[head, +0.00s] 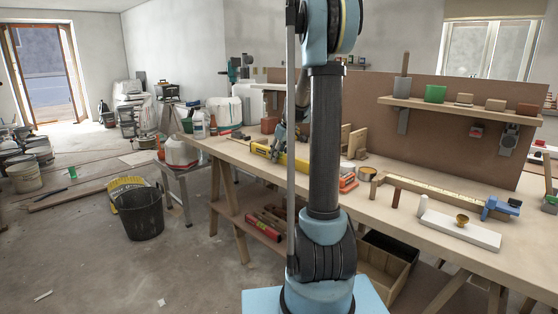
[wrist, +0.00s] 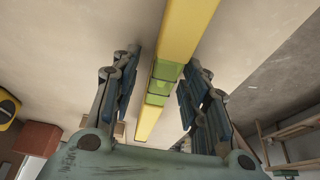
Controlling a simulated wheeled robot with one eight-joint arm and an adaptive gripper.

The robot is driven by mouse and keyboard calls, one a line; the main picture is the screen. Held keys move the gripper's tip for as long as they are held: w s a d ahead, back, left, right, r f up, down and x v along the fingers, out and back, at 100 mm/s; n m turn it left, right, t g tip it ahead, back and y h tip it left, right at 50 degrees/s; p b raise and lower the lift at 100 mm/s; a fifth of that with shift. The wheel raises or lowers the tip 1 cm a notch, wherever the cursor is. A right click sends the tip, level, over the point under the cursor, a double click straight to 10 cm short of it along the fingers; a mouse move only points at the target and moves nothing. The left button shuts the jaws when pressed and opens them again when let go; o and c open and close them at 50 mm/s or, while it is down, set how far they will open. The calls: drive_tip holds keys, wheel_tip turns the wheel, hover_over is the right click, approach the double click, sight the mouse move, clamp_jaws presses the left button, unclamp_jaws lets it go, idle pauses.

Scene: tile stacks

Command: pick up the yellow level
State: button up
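The yellow level (head: 262,150) lies on the workbench (head: 404,212) in the head view, partly hidden behind my arm. In the wrist view the level (wrist: 187,28) runs lengthwise between my fingers, with its green vial window at mid-length. My gripper (wrist: 163,78) is open, with one finger on each side of the level. A clear gap shows on the left side and a smaller one on the right. In the head view my gripper shows only in part, just above the level.
A red-brown block (wrist: 38,138) and a yellow-and-black object (wrist: 8,108) are at the left of the wrist view. On the bench to the right are a wooden square (head: 430,190), a white board (head: 460,230) and a blue clamp (head: 499,208). A black bucket (head: 141,215) stands on the floor.

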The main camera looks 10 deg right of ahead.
clamp_jaws()
drive_tip(key=shift+r, duration=0.1)
